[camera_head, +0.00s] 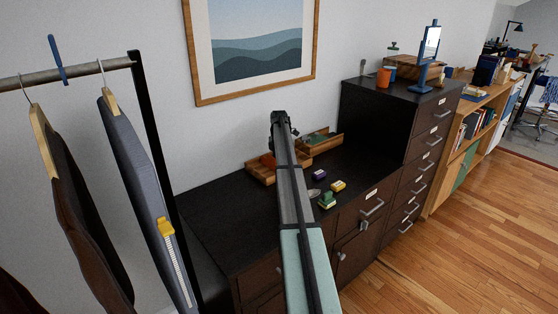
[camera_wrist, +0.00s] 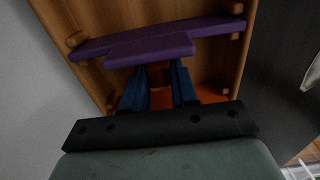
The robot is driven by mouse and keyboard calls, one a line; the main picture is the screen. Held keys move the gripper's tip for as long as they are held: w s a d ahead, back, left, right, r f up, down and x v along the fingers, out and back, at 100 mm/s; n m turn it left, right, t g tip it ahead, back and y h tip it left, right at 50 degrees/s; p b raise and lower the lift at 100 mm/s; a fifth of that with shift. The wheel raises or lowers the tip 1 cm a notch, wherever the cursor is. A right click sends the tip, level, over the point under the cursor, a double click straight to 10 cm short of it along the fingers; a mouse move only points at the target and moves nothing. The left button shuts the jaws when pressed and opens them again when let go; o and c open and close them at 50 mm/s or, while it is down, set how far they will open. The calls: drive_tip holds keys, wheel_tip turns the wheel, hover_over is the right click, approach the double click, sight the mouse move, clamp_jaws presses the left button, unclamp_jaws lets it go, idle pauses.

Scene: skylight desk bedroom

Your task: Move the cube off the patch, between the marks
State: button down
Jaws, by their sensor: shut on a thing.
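A wooden tray or frame (camera_wrist: 215,60) fills the middle of the wrist view, with a purple bar (camera_wrist: 215,28) across it and a purple piece (camera_wrist: 150,48) projecting from the bar. My gripper (camera_wrist: 162,70) has its blue fingers against the purple piece, shut on it as far as I can see. An orange surface (camera_wrist: 210,93) shows below and beside the fingers. I cannot make out a separate cube, patch or marks.
A purple block (camera_head: 319,174), a yellow block (camera_head: 338,186) and a green block (camera_head: 327,199) stand on the cabinet top (camera_head: 230,205), right of my arm. Another wooden tray (camera_head: 325,147) lies behind. A taller drawer unit (camera_head: 375,120) rises at right. The cabinet's left part is clear.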

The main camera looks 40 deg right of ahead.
drive_tip(key=c, duration=0.9)
unclamp_jaws()
drive_tip(key=shift+f, duration=0.1)
drive_tip(key=shift+o, duration=0.2)
wheel_tip(320, 180, up, 12)
